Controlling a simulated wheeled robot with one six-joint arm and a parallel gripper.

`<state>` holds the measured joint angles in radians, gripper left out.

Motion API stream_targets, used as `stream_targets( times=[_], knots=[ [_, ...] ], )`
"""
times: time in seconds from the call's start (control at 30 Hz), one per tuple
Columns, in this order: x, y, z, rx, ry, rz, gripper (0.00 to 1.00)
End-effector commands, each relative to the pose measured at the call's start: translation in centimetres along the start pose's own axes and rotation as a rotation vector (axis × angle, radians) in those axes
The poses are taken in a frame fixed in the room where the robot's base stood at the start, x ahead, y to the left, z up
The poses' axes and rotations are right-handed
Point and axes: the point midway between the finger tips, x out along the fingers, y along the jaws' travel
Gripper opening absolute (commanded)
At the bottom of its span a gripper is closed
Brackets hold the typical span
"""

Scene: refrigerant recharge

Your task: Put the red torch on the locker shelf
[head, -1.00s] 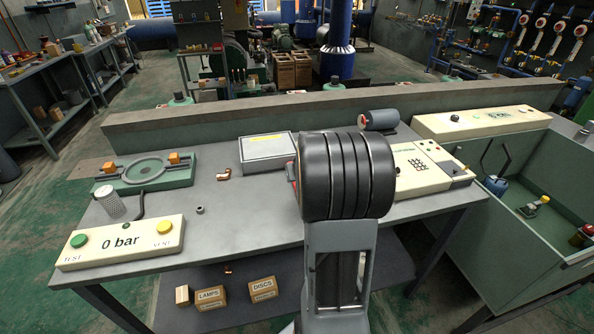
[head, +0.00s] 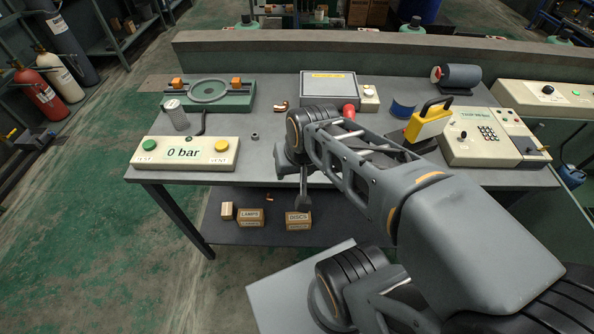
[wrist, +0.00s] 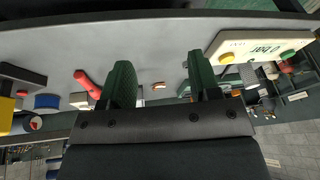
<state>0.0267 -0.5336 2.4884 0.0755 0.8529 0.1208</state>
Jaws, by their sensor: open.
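The red torch (wrist: 88,84) appears as a red rod on the grey bench at the left of the wrist view. In the head view only a small red part of it (head: 349,111) shows behind my arm, in front of the grey case. My gripper (wrist: 163,70) has two green fingers held wide apart with nothing between them. The torch is to the left of the fingers in the wrist view and apart from them. In the head view my arm hides the fingers. I cannot make out a locker shelf in these frames.
Boxes (head: 250,216) stand on the lower shelf.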

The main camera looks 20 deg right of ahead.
Motion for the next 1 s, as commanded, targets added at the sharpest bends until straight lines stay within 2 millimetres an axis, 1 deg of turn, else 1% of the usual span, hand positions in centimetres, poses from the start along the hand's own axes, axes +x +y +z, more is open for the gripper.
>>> stream_targets(
  times=[0.03, 0.1, 0.17, 0.27, 0.37, 0.4, 0.47, 0.5, 0.57, 0.6, 0.67, 0.7, 0.77, 0.8, 0.87, 0.9, 1.0],
  knots=[
    [-0.3, 0.0, 0.6, -0.081, -0.008, 0.016, 0.61],
    [-0.8, 0.5, 0.9, -0.141, -0.02, 0.038, 0.61],
    [-1.0, 1.4, 0.9, -0.141, -0.052, 0.059, 0.61],
    [-0.7, 3.9, 0.5, -0.065, -0.145, 0.1, 0.61],
    [0.0, 8.0, -0.9, 0.032, -0.21, 0.165, 0.61],
    [0.5, 10.0, -1.7, 0.071, -0.215, 0.198, 0.61],
    [1.4, 13.2, -2.9, 0.121, -0.199, 0.247, 0.61],
    [2.0, 15.4, -3.8, 0.15, -0.176, 0.277, 0.61],
    [3.0, 18.5, -4.9, 0.185, -0.128, 0.315, 0.61],
    [3.8, 20.5, -5.7, 0.202, -0.086, 0.335, 0.61],
    [4.9, 23.1, -6.8, 0.217, -0.011, 0.352, 0.61],
    [5.6, 24.4, -7.8, 0.22, 0.046, 0.354, 0.61],
    [6.4, 25.5, -9.2, 0.213, 0.132, 0.347, 0.61],
    [6.8, 25.8, -10.2, 0.204, 0.188, 0.336, 0.61],
    [7.1, 25.6, -11.9, 0.183, 0.27, 0.315, 0.61],
    [6.9, 25.5, -13.0, 0.171, 0.322, 0.302, 0.61],
    [6.3, 25.0, -14.8, 0.159, 0.416, 0.271, 0.61]
  ],
)
